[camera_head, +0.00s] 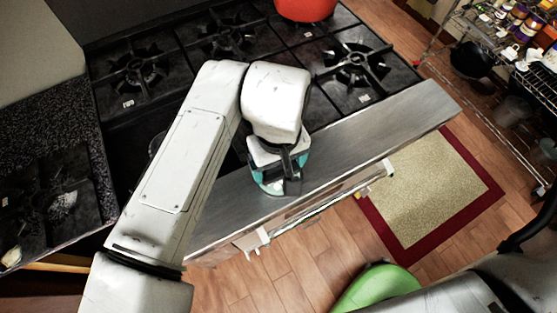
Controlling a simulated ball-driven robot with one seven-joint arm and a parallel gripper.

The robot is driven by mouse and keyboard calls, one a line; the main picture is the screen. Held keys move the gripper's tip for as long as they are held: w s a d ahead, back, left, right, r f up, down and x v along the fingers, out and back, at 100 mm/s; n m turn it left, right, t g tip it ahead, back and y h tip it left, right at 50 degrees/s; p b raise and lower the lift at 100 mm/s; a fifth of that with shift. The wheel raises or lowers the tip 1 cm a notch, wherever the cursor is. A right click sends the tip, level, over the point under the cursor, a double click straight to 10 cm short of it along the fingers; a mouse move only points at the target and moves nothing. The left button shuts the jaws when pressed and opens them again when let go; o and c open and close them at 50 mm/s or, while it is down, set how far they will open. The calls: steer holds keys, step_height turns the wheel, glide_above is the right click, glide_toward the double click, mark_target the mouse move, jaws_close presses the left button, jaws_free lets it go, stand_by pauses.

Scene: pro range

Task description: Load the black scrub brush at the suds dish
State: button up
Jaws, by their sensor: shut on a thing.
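My gripper (287,164) hangs at the end of my white arm, over the steel ledge in front of the stove. It is shut on a dark piece that looks like the black scrub brush (293,186), mostly hidden by the gripper. A teal rounded thing, likely the suds dish (271,187), shows directly beneath and beside the gripper on the steel ledge (378,128). My wrist covers much of it. I cannot tell whether the brush touches the dish.
A black stove with several burners (357,63) lies behind the ledge, with a red pot (305,8) at its far edge. A wire rack (510,75) stands at right. A red-bordered rug (430,197) and a green object (375,287) are below. The ledge's right half is clear.

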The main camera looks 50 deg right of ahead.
steer(key=shift+f, duration=0.4)
stand_by(1.3)
steer(key=shift+r, duration=0.1)
step_height(320, 180, up, 7)
steer(key=p, duration=0.6)
steer(key=shift+w, duration=0.1)
stand_by(0.8)
